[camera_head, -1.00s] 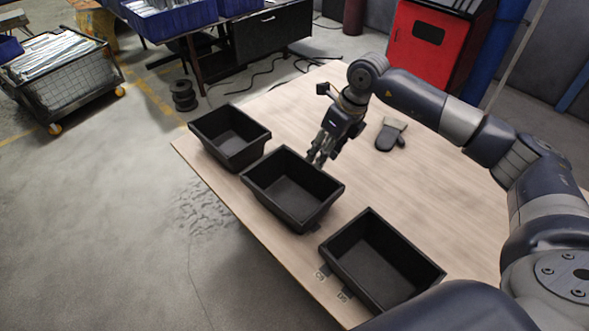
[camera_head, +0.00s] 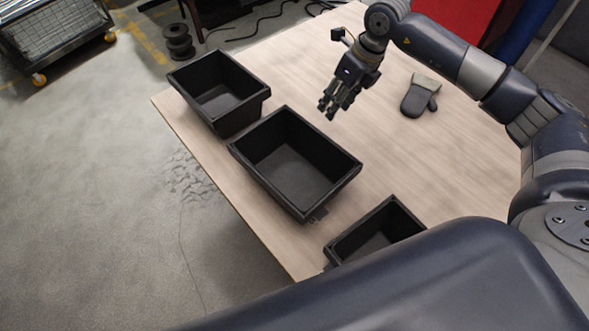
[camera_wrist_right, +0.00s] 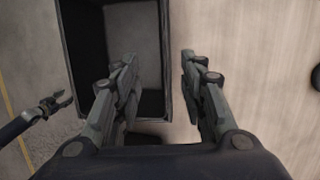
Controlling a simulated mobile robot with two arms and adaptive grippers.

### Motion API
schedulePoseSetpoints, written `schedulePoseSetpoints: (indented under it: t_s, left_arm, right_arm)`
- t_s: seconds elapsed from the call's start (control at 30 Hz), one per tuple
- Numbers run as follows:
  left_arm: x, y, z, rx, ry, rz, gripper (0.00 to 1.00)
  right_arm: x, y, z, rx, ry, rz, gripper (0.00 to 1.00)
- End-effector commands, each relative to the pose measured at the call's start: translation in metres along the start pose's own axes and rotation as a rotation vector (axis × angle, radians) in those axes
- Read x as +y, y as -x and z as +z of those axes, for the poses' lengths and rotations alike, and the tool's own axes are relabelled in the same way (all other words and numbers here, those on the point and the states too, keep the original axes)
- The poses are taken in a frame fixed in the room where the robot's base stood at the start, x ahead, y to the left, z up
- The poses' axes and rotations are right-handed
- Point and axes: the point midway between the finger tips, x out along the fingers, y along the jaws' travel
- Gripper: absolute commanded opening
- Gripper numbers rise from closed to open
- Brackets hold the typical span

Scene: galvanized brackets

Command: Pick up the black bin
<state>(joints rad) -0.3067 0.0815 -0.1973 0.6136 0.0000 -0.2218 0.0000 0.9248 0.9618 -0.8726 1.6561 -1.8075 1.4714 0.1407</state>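Three black bins stand in a row along the table's near left edge: a far one (camera_head: 217,94), a middle one (camera_head: 293,165) and a near one (camera_head: 378,232), partly hidden by my dark arm link. All look empty. My right gripper (camera_head: 330,107) points down beside the middle bin's far right side, apart from it. In the right wrist view its fingers (camera_wrist_right: 160,60) are spread, and the wall of a black bin (camera_wrist_right: 166,60) lies below, between them in the picture. My left gripper (camera_wrist_right: 57,103) shows small at that view's left, its fingers seemingly apart.
A dark glove with a grey cuff (camera_head: 420,95) lies on the wooden table (camera_head: 455,150), right of my right gripper. A black spool (camera_head: 177,42) and a wire cart (camera_head: 55,45) stand on the floor beyond. A red cabinet (camera_head: 455,22) is behind the table.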

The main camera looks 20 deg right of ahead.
Motion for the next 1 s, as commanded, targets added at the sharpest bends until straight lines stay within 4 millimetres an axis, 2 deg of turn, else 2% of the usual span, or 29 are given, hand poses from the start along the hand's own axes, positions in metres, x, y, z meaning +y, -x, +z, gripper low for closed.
schedulePoseSetpoints:
  t_s: [0.03,0.2,0.3,0.47,0.73,1.0]
  left_arm:
    - [0.000,-0.030,-0.001,0.005,0.000,0.000,0.50]
    - [0.000,-0.064,-0.010,0.023,-0.002,-0.002,0.50]
    - [0.000,-0.075,-0.012,0.027,-0.003,-0.002,0.50]
    - [0.001,-0.080,-0.009,0.023,-0.003,-0.001,0.50]
    - [0.002,-0.073,-0.002,0.013,-0.004,0.001,0.50]
    - [0.003,-0.068,-0.003,0.012,-0.003,0.002,0.50]
  right_arm:
    - [-0.004,-0.029,-0.007,0.001,0.000,0.000,0.38]
    - [-0.009,-0.061,-0.015,0.000,0.000,0.000,0.38]
    - [-0.010,-0.072,-0.018,-0.001,0.000,0.000,0.38]
    - [-0.011,-0.081,-0.019,0.001,0.000,0.001,0.38]
    - [-0.010,-0.119,-0.019,0.003,-0.001,0.002,0.38]
    - [-0.008,-0.142,-0.019,0.002,0.000,0.002,0.38]
